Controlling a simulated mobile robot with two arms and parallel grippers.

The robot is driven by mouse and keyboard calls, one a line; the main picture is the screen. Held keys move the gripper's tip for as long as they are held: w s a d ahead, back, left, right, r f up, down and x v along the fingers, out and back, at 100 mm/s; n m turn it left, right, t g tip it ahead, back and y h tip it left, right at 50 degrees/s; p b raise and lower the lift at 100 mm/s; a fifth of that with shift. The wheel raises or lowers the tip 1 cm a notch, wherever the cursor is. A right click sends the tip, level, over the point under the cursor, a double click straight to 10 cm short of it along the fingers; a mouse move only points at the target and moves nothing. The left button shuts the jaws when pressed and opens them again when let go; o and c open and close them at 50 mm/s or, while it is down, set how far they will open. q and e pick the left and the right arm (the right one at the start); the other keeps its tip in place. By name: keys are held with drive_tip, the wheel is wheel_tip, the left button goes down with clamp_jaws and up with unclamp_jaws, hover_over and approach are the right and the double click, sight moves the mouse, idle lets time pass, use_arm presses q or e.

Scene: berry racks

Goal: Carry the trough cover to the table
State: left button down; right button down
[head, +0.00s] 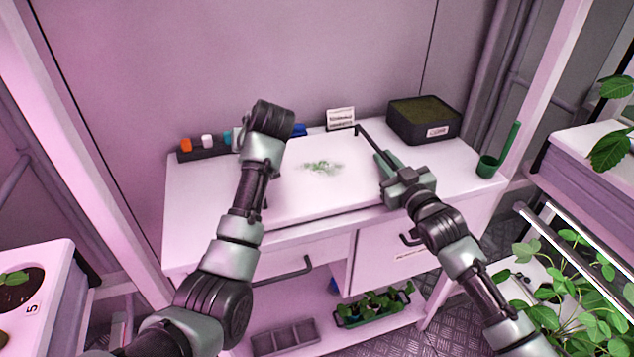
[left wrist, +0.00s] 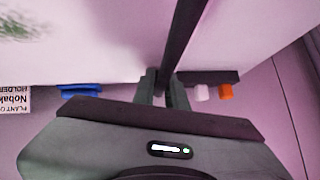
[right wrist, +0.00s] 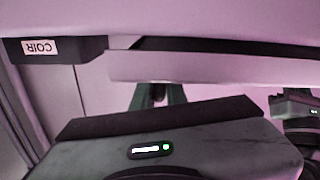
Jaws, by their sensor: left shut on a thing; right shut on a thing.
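The trough cover (head: 310,190) is a wide white panel with a green smudge on top and a dark strip along its right end. It lies level over the white table (head: 455,175); I cannot tell whether it touches the tabletop. My right gripper (head: 386,166) is shut on its right end; the fingers (right wrist: 160,96) meet its edge in the right wrist view. My left gripper (left wrist: 166,82) is shut on the dark strip at its left end in the left wrist view. In the head view my left wrist hides those fingers.
A coir box (head: 424,120) stands at the back right, a green scoop (head: 490,165) at the right edge. Plant racks flank the table.

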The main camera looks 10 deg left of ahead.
use_arm(q)
drive_tip(key=shift+f, duration=0.45)
use_arm(e)
drive_tip(key=shift+f, duration=0.5)
use_arm(q)
drive_tip(key=c, duration=1.4)
unclamp_jaws()
drive_tip(key=shift+c, duration=0.2)
use_arm(e)
drive_tip(key=c, duration=1.4)
unclamp_jaws()
drive_tip(key=shift+c, duration=0.2)
use_arm(q)
drive_tip(key=shift+s+r, duration=0.1)
use_arm(e)
drive_tip(key=shift+s, duration=0.1)
use_arm(q)
drive_tip(key=v, duration=1.1)
drive_tip(key=shift+s+d+r, duration=0.2)
drive_tip(key=shift+s+r, duration=0.05)
use_arm(e)
drive_tip(key=v, duration=1.2)
drive_tip(key=shift+r, duration=0.1)
